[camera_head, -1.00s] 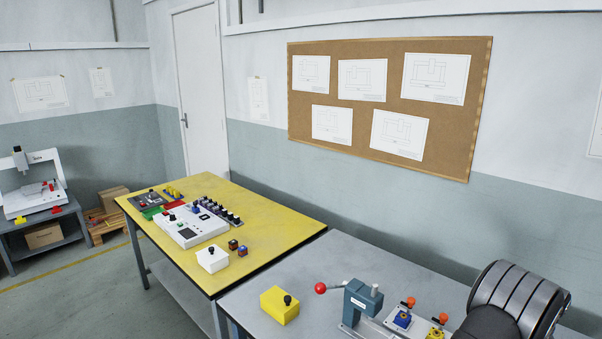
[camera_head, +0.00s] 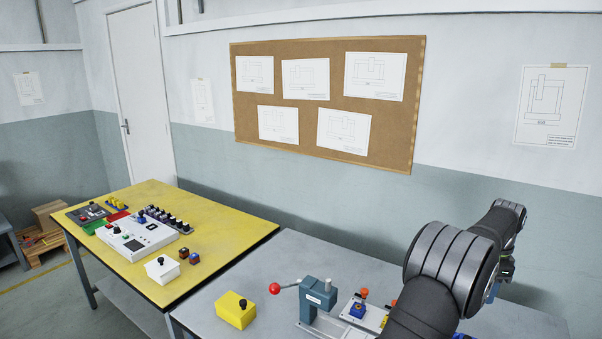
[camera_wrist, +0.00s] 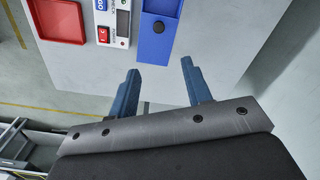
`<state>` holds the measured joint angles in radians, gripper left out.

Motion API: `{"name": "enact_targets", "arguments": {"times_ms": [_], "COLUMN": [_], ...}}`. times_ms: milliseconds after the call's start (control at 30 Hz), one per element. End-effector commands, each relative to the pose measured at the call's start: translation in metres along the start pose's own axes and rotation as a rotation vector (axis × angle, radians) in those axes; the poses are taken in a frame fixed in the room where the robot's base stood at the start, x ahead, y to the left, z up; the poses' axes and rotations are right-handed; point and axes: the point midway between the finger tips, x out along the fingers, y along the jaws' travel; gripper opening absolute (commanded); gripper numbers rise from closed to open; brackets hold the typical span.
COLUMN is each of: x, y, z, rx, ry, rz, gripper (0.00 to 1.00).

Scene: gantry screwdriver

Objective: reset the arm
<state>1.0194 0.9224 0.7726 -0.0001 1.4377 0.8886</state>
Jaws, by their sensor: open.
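My gripper (camera_wrist: 160,92) shows in the wrist view with its two blue fingers spread apart and nothing between them. Its fingertips point toward a grey work surface (camera_wrist: 222,30); the height above it is hard to judge. In the head view my arm stretches over the right part of the grey table (camera_head: 225,290). The gripper end there is small and partly hidden behind my arm's dark links.
A blue tray (camera_wrist: 153,45) and a red tray (camera_wrist: 60,20) lie near the fingertips. In the head view a teal lever press (camera_head: 318,296), a yellow box (camera_head: 233,314) and a yellow table (camera_head: 190,210) stand left of my arm.

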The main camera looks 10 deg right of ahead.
Motion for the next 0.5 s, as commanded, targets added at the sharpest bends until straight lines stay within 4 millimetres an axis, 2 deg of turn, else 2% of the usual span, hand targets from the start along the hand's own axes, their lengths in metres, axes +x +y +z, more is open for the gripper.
{"name": "enact_targets", "arguments": {"times_ms": [33, 500], "x": [0.019, 0.114], "y": [0.002, 0.002], "z": [0.002, 0.002], "rx": [0.0, 0.0], "ry": [-0.009, -0.008], "rz": [0.012, 0.01], "gripper": [0.45, 0.45]}}
